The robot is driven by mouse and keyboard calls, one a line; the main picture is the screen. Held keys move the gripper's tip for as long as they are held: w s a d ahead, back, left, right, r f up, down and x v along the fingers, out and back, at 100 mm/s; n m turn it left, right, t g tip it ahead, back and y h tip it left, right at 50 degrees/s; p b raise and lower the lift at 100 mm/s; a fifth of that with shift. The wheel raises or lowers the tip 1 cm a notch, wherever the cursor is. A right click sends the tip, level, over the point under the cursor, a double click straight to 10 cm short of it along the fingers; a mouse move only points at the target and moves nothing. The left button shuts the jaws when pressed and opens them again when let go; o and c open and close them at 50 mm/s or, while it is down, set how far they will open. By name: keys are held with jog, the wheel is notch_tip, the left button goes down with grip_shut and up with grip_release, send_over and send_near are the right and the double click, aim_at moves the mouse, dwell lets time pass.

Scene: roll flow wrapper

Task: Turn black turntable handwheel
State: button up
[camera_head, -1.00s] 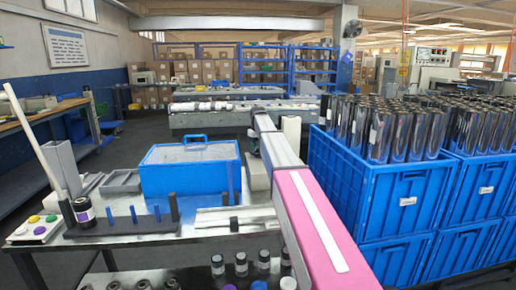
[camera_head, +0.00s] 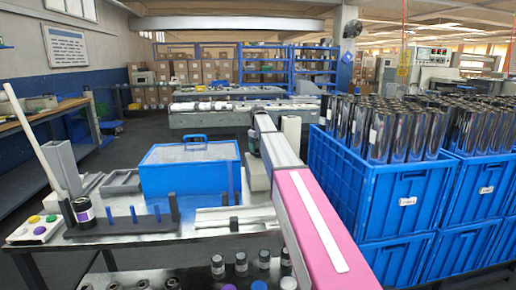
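I cannot make out a black turntable handwheel for certain. A small black part (camera_head: 234,224) sits on a pale rail (camera_head: 258,217) at the front of the work table (camera_head: 190,232), too small to name. My pink and grey arm (camera_head: 318,225) reaches from the lower right up and away over the table's right side. I do not see my gripper or its fingers; the far end of the arm hides what lies beyond it.
Blue crates (camera_head: 385,195) of shiny rolls stand close on the right. Open floor lies at the left.

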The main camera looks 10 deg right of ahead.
notch_tip(320, 180, up, 11)
dwell(0.8)
jog(key=shift+f, duration=0.15)
